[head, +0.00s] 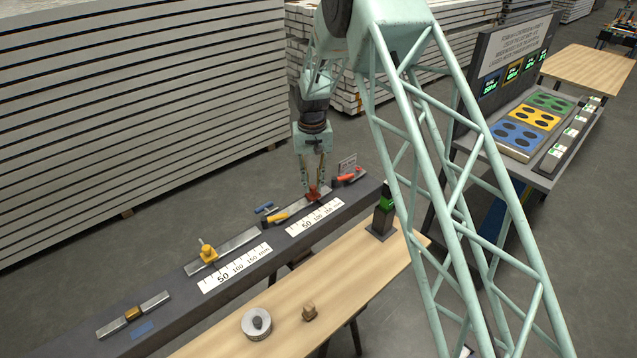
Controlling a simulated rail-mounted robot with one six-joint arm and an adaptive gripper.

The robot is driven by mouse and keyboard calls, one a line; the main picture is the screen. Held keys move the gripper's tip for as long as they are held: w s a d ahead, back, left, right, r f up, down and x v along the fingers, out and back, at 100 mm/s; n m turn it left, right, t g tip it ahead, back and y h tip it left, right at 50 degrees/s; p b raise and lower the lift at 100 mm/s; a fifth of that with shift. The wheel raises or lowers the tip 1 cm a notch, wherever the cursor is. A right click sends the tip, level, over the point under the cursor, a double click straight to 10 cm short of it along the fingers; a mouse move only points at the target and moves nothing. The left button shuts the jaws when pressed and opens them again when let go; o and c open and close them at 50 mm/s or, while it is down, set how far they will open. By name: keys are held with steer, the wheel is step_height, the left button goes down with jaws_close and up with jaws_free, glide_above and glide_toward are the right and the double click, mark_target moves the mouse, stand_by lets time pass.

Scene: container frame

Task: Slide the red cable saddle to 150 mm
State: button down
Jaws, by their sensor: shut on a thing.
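The red cable saddle (314,193) sits on the farther metal rail (295,212) on the dark bench. A white scale plate (315,216) marked 50, 100 and 150 lies beside this rail, on the side nearer the wooden table. My gripper (316,184) points down from above and is shut on the red saddle, whose upper part is partly hidden by the fingers. The saddle is toward the right half of the rail. Its exact reading on the scale is too small to tell.
A yellow saddle (208,253) stands on a second rail with its own scale (236,268). Orange-yellow (274,218), blue (264,208) and red (350,175) pieces lie near the farther rail. A small sign (347,164) stands behind. The wooden table (345,280) holds a few small objects.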

mark_target(313, 187)
steer(key=c, duration=2.5)
jaws_free()
steer(key=shift+o, duration=0.2)
steer(key=shift+r, duration=0.15)
step_height(313, 187, up, 12)
